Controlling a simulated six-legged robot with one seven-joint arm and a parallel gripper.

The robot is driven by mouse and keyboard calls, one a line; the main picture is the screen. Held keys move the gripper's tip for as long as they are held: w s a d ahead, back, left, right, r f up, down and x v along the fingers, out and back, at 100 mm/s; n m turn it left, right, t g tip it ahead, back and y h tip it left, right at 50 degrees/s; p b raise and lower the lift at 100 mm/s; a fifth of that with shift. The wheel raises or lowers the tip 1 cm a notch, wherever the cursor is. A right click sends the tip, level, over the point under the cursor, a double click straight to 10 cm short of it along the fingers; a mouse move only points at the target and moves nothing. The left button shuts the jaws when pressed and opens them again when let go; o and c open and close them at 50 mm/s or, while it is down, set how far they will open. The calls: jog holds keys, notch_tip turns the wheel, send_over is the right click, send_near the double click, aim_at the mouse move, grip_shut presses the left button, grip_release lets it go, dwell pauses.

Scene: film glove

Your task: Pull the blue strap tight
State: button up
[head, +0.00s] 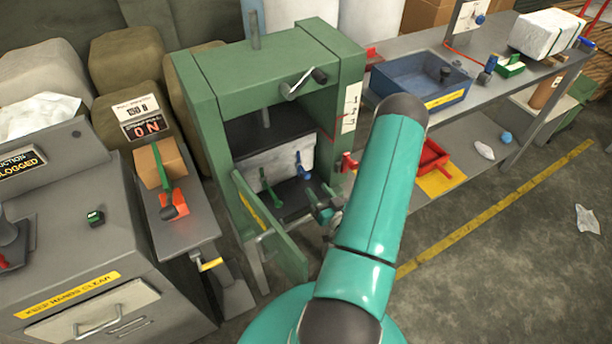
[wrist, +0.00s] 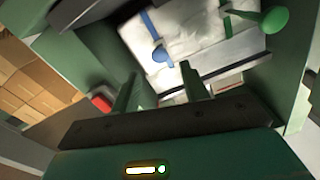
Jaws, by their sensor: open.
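A white bale (head: 280,165) sits inside the green press (head: 265,60), whose front door (head: 270,230) stands open. The blue strap (head: 302,165) hangs at the bale's front right, and a green strap (head: 268,187) hangs to its left. In the wrist view the blue strap (wrist: 150,28) runs over the bale (wrist: 190,35) to a blue rounded end (wrist: 160,54). The green strap ends in a green ball (wrist: 275,20). My gripper (head: 322,202) is open and empty in front of the press. In the wrist view its fingers (wrist: 158,84) point toward the blue end, apparently apart from it.
A red handle (head: 348,161) sticks out at the press's right post. A grey machine (head: 80,240) stands at the left. The floor at the right is mostly clear.

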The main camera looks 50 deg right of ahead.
aim_at(308, 178)
jog(key=x, duration=0.7)
jog(key=shift+w+d, duration=0.15)
jog(key=shift+w, duration=0.15)
grip_shut()
